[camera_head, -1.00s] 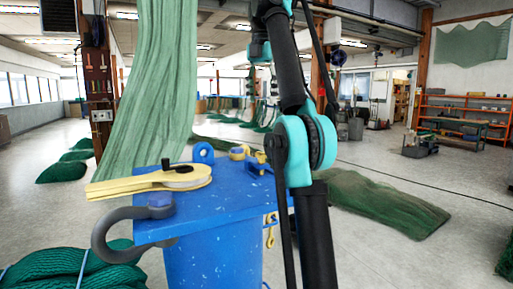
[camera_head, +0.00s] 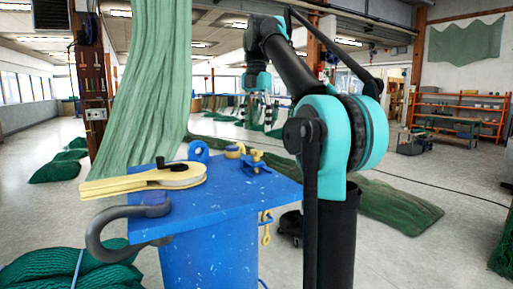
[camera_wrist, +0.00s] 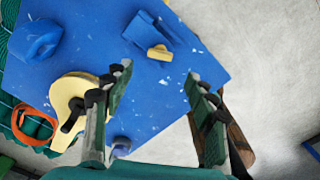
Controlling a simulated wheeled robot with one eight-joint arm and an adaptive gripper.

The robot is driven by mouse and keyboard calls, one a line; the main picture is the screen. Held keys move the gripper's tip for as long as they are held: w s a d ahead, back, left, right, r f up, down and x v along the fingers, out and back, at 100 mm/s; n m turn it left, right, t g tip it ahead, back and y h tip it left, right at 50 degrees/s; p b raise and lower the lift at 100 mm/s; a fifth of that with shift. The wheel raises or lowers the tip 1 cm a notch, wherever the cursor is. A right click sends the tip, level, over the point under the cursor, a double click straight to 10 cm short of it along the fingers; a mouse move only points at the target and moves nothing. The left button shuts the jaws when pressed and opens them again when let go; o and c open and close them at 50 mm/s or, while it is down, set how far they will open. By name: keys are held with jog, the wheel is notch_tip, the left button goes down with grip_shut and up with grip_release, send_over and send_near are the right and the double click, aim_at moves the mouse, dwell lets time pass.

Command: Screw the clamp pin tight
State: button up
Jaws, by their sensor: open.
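My gripper (camera_head: 259,118) hangs open and empty above the far side of the blue stand's top plate (camera_head: 225,208). In the wrist view its two fingers (camera_wrist: 158,76) spread apart over the plate (camera_wrist: 165,105). A small blue fitting with a yellow part (camera_wrist: 158,52) lies beyond and between the fingertips, not touched. In the head view, a yellow round piece (camera_head: 235,151) and a small blue fitting (camera_head: 256,164) stand at the plate's back. I cannot tell surely which part is the clamp pin. A yellow eye piece (camera_head: 266,233) hangs below the right edge.
A yellow block (camera_head: 140,182) and a grey shackle (camera_head: 97,235) sit at the plate's left. A blue lug (camera_head: 198,150) stands behind. Green net (camera_head: 145,80) hangs at left; more net (camera_head: 395,205) lies on the floor at right.

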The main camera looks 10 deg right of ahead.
aim_at(257, 153)
notch_tip(257, 153, down, 8)
dwell(0.4)
jog(key=c, duration=1.2)
jog(key=shift+o, duration=0.2)
